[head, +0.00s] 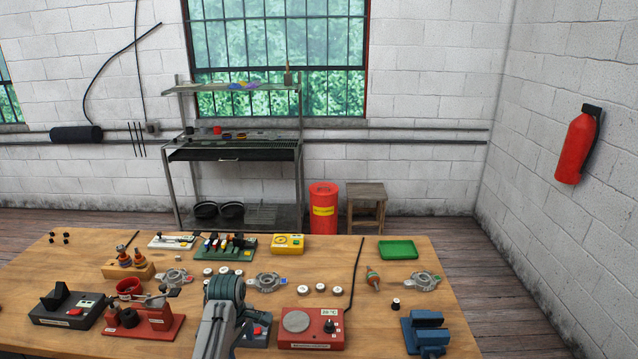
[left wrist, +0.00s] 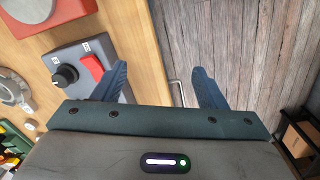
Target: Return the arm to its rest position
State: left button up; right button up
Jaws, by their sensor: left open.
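My left arm (head: 222,300) rises at the bottom middle of the head view, and its fingers are hidden there. In the left wrist view my left gripper (left wrist: 160,80) has its two blue fingers spread apart with nothing between them. It is over the front edge of the wooden table, beside a grey control box with a black knob and a red switch (left wrist: 85,72). This grey box (head: 258,333) is partly hidden by my arm in the head view. My right gripper is in neither view.
A red box with a grey disc (head: 310,328) stands right of my arm, and a blue vise (head: 426,334) farther right. A red stand (head: 150,326) is at left. Alternator parts and a green tray (head: 398,249) lie behind. Wooden floor (left wrist: 235,45) shows beyond the table edge.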

pick_arm(q)
jog(key=s+a+f+m+t, duration=0.1)
jog(key=s+a+f+m, duration=0.25)
jog(key=s, duration=0.65)
jog(key=s+a+f+m+t, duration=0.1)
jog(key=s+a+f+m, duration=0.25)
jog(key=s, duration=0.65)
jog(key=s+a+r+m+t+y, duration=0.1)
jog(key=s+r+m, duration=0.3)
jog(key=s, duration=0.5)
jog(key=s+r+m+t, duration=0.1)
jog(key=s+r+m, duration=0.3)
jog(key=s, duration=0.5)
jog(key=a+f+g+b, duration=0.25)
jog(key=f+b, duration=0.55)
jog(key=f, duration=3.1)
jog(key=s+a+f+b, duration=0.1)
jog(key=s+f+b, duration=0.2)
jog(key=s+f, duration=0.6)
jog(key=s+f+b, duration=0.3)
jog(key=s+f, duration=0.5)
jog(key=f, duration=0.8)
jog(key=shift+s+a+n, duration=0.35)
jog(key=shift+s+n, duration=0.05)
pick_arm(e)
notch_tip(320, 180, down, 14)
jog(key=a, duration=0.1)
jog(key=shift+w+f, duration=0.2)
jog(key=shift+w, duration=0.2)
